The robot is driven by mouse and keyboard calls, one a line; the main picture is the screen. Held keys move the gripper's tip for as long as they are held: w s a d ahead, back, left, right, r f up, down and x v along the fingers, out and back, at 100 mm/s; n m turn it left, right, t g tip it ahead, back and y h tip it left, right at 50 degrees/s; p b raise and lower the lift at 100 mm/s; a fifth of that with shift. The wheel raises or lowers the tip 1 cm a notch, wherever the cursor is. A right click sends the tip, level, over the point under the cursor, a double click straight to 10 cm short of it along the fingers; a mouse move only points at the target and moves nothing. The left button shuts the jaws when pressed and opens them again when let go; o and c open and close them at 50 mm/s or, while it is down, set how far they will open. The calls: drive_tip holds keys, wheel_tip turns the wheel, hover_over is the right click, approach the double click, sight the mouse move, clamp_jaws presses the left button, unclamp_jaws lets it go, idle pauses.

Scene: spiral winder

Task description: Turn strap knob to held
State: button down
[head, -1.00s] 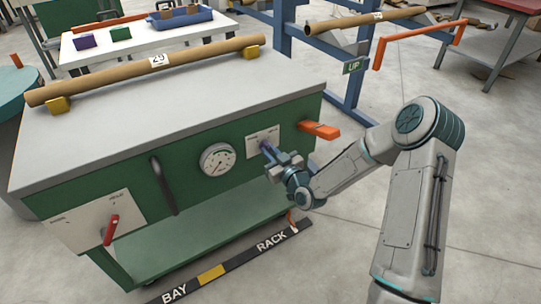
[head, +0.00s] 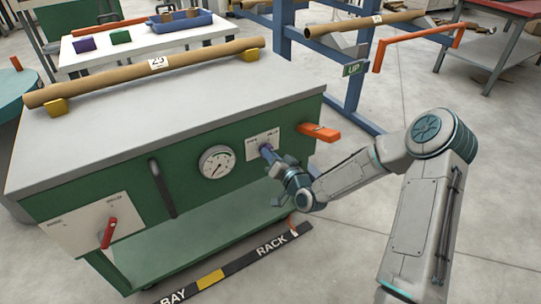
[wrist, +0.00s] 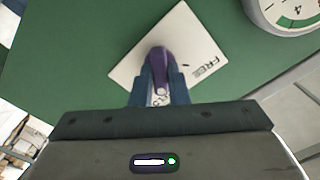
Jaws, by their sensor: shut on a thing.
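The strap knob is a small purple knob (head: 266,149) on a white plate (head: 251,153) on the green cart's front panel. In the wrist view, the purple knob (wrist: 158,58) sits between my gripper's two blue-grey fingers (wrist: 159,88), which are closed on its sides. The plate (wrist: 182,32) appears tilted there, with the word FREE readable to the right of the knob; its other label is hidden or unreadable. In the head view, my gripper (head: 276,161) reaches the knob from the lower right and partly covers it.
A round gauge (head: 217,162) is left of the plate. An orange lever (head: 319,132) sticks out to the right. A black handle (head: 162,187) and a red lever (head: 109,233) are farther left. A cardboard tube (head: 190,61) lies on the cart top.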

drive_tip(key=shift+f+m, duration=0.1)
drive_tip(key=shift+m, duration=0.2)
drive_tip(key=c, duration=1.4)
unclamp_jaws()
drive_tip(key=p+v, duration=0.1)
drive_tip(key=v, duration=1.3)
drive_tip(key=shift+p, duration=0.4)
drive_tip(key=shift+w, duration=0.1)
